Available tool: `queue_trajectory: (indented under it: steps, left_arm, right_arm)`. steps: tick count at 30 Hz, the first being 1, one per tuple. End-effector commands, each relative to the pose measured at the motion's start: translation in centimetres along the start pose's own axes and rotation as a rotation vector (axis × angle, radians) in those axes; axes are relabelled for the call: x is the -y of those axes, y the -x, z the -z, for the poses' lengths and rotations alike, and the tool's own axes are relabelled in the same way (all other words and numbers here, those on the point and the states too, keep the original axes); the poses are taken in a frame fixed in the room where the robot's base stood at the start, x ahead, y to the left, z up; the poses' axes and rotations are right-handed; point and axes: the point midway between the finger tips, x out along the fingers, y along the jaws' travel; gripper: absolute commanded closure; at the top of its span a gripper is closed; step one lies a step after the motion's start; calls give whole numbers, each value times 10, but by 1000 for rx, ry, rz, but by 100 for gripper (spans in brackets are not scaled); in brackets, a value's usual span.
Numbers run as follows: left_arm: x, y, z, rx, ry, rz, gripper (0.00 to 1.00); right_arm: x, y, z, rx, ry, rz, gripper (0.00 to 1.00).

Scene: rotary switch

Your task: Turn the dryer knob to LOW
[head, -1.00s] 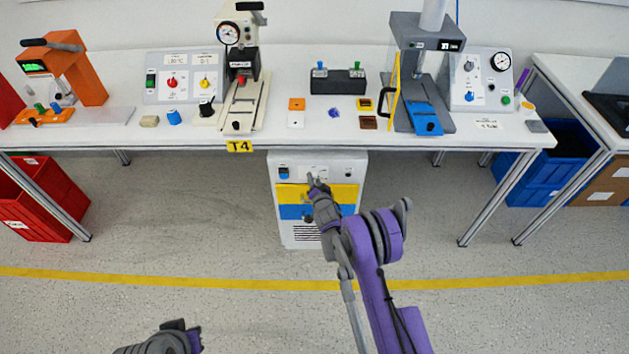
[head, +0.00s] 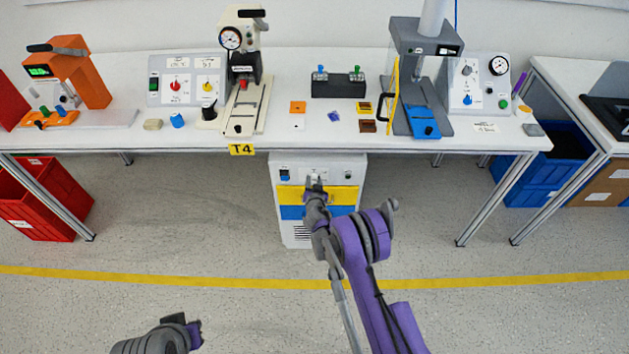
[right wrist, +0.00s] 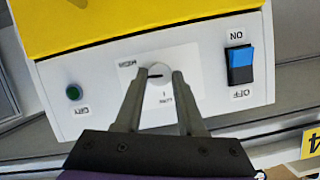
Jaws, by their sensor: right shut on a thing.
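The dryer (head: 296,232) is a white box with a yellow and a blue band, standing under the table. Its small light knob (right wrist: 159,71) has a dark pointer line and sits on a white label plate (right wrist: 186,62), which shows upside down in the right wrist view. The printed words on the plate are too small to read surely. My right gripper (head: 316,182) is at the dryer's upper panel. In the right wrist view its two fingers (right wrist: 159,76) are closed on either side of the knob. My left gripper (head: 194,334) is low in the head view, away from the dryer.
A blue-and-black ON/OFF switch (right wrist: 240,65) and a green button (right wrist: 74,93) flank the knob. The table edge (head: 400,146) runs above the dryer. A red crate (head: 45,200) stands left and a blue crate (head: 540,175) right. The floor before the dryer is clear.

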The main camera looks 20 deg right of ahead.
Motion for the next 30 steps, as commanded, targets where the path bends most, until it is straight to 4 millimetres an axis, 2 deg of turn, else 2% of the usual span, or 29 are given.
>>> queue_trajectory:
  steps: [11, 30]
  left_arm:
    - [0, -14, -9, 5, 0, 0, 100]
    - [0, -60, -34, 22, 0, 0, 100]
  right_arm:
    - [3, -1, -4, -17, 337, -122, 100]
    - [6, -3, -9, -45, 908, -332, 100]
